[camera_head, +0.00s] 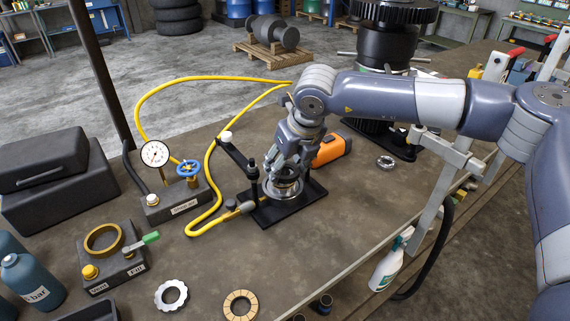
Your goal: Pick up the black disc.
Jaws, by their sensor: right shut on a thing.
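My right gripper (284,168) reaches down over a silver round housing (284,191) on a black base plate (297,207). Its fingers are closed on a dark round part inside the housing's rim, which appears to be the black disc. The fingers cover most of this part, so its edges and whether it is clear of the housing cannot be told. My left gripper is not in view.
A black clamp arm (238,155) stands left of the housing, and an orange tool (332,148) lies behind it. A yellow hose (207,170) runs to the gauge unit (177,200). Two rings, one pale (171,295) and one tan (240,306), lie at the front.

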